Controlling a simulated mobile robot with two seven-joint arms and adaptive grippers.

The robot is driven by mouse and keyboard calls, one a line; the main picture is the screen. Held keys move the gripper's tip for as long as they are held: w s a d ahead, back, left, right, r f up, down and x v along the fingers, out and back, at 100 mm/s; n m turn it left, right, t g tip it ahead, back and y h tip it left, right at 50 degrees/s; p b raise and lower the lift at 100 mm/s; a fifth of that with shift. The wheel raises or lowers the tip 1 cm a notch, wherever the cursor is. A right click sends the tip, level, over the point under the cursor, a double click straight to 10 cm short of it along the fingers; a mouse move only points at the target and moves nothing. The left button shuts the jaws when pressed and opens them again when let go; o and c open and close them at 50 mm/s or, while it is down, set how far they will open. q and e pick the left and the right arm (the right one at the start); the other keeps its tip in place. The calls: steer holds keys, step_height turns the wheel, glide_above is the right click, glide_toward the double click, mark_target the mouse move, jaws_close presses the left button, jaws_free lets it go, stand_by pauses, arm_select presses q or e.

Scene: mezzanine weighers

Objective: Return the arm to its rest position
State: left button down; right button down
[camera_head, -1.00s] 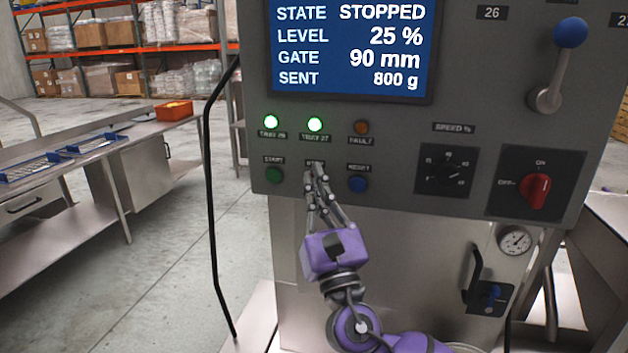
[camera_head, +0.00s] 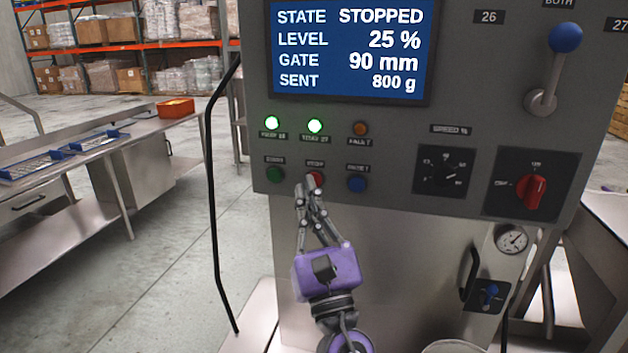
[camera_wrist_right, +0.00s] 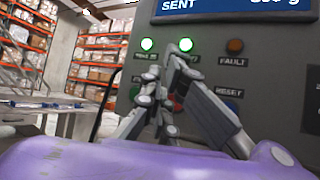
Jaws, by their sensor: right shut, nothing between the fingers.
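My right gripper (camera_head: 308,184) is shut and empty, a purple body with grey fingers pointing up. In the head view its fingertips are just below and left of the red stop button (camera_head: 316,179) on the grey control panel (camera_head: 400,115). Whether they touch the panel I cannot tell. In the right wrist view my right gripper (camera_wrist_right: 172,52) covers part of the panel, and a bit of the red button shows between the fingers. My left gripper is not in view.
The panel's screen (camera_head: 348,45) reads STOPPED. Two green lamps are lit. A blue-knobbed lever (camera_head: 565,38), a speed dial (camera_head: 443,171) and a red switch (camera_head: 532,190) are to the right. A black cable (camera_head: 211,200) hangs left. A steel table (camera_head: 150,128) stands at left.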

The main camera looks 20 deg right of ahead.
stand_by(0.6)
step_height(320, 180, down, 28)
steer(key=s+m+g+y, duration=0.1)
steer(key=m+g+y, duration=0.2)
steer(key=m+g, duration=1.2)
arm_select(q)
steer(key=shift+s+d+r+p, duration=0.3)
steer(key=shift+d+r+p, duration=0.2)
steer(key=shift+p, duration=0.6)
arm_select(e)
steer(key=s+d+f+m, duration=0.1)
steer(key=s+f+m, duration=0.9)
steer(key=s, duration=0.6)
steer(key=s+d+f+m+g+h, duration=0.1)
steer(key=s+d+f+m, duration=0.1)
steer(key=s+f+m, duration=0.8)
steer(key=s+f, duration=0.5)
steer(key=shift+s+f+g, duration=0.2)
steer(key=shift+s+g, duration=0.1)
steer(key=shift+s, duration=0.05)
